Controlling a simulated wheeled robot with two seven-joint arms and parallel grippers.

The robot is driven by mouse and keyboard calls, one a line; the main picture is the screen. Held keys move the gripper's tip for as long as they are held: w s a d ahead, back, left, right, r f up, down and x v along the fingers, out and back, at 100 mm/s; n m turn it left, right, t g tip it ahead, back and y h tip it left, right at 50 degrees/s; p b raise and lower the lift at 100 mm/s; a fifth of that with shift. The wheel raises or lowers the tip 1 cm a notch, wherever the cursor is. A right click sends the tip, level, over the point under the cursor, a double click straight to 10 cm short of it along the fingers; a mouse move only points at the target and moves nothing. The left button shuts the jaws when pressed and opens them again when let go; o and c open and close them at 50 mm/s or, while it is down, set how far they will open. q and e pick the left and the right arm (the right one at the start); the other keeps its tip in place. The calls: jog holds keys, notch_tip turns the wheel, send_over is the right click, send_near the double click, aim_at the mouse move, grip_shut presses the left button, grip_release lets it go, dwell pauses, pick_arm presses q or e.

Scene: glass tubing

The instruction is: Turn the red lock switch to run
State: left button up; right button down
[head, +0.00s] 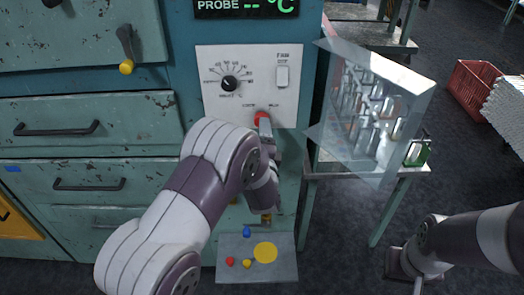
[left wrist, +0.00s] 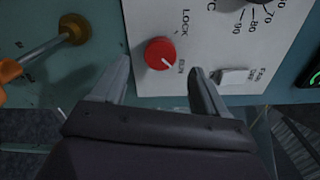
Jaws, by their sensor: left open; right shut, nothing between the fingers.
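The red lock switch (head: 261,118) is a round knob low on the white control panel (head: 214,108). In the left wrist view the red knob (left wrist: 159,50) has a white pointer line slanting to the lower right, towards the RUN label (left wrist: 180,67); the LOCK label (left wrist: 186,22) is higher up. My left gripper (left wrist: 160,66) is open, with its fingertips on either side of the knob's near edge; contact cannot be told. In the head view it partly hides the knob. My right gripper (head: 417,285) is shut and empty at the lower right, far from the panel.
A black dial (head: 229,83) and white fan switch (head: 282,76) sit above the knob. A clear shield (head: 385,65) stands right of the panel before a rack of glassware. A grey tray (head: 228,272) with coloured pieces is below. A yellow-tipped lever (head: 126,50) is left.

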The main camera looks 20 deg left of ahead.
pick_arm(q)
jog(key=v, duration=0.7)
jog(key=shift+b, duration=0.4)
jog(key=s+d+f+n+g+h, duration=0.5)
jog(key=s+f+n+g, duration=0.4)
jog(key=f, duration=0.3)
jog(key=s+a+r+n+g, duration=0.3)
jog(key=s+a+n, duration=0.1)
jog(key=s, duration=0.3)
jog(key=s+a+r+n+g, duration=0.3)
jog(key=s+a+n+g, duration=0.1)
jog(key=s, duration=0.2)
jog(key=shift+s, duration=0.4)
